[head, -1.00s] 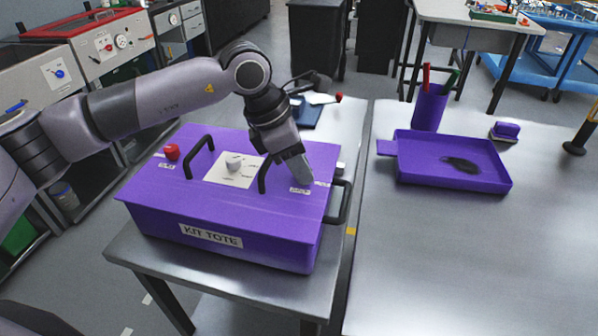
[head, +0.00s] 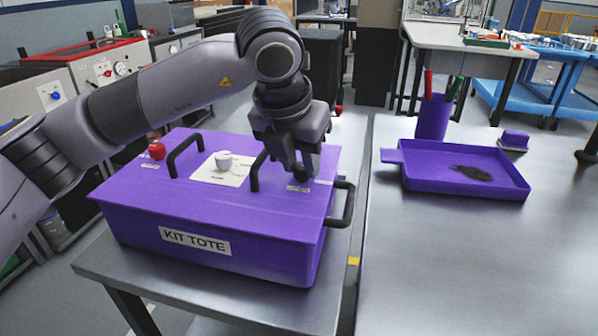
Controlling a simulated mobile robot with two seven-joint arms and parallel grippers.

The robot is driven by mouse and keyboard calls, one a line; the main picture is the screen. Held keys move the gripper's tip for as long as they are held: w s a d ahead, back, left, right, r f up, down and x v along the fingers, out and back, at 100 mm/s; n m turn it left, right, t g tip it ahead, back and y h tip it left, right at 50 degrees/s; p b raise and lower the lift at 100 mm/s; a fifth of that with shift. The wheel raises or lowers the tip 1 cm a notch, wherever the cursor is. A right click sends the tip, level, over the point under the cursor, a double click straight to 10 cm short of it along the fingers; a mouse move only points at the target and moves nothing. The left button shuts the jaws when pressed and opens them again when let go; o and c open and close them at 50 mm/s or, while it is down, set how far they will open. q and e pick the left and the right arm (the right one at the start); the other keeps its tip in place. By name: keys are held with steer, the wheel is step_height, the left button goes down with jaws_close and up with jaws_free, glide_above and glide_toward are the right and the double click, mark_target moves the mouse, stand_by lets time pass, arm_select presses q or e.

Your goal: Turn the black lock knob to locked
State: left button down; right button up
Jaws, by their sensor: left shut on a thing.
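The black lock knob (head: 301,173) stands on the right part of the purple kit tote's lid (head: 215,203), just above a small white label. It shows as a small dark piece between the fingertips of my left gripper (head: 301,174). My left gripper reaches down from above and is shut on the knob. The fingers hide most of the knob, so which way it points cannot be seen. My right gripper is not in view.
On the right table are a purple tray (head: 409,184) and a pen cup (head: 433,117). The table front is clear.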

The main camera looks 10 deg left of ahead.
arm_select(q)
steer(key=shift+d+n+b, duration=0.1)
steer(key=shift+n+b, duration=0.25)
steer(key=shift+n, duration=0.15)
steer(key=shift+n+y+b, duration=0.3)
steer(key=shift+n+y, duration=0.1)
steer(key=shift+n, duration=0.1)
steer(key=c, duration=0.8)
jaws_free()
steer(key=v, duration=0.7)
steer(key=shift+r, duration=0.2)
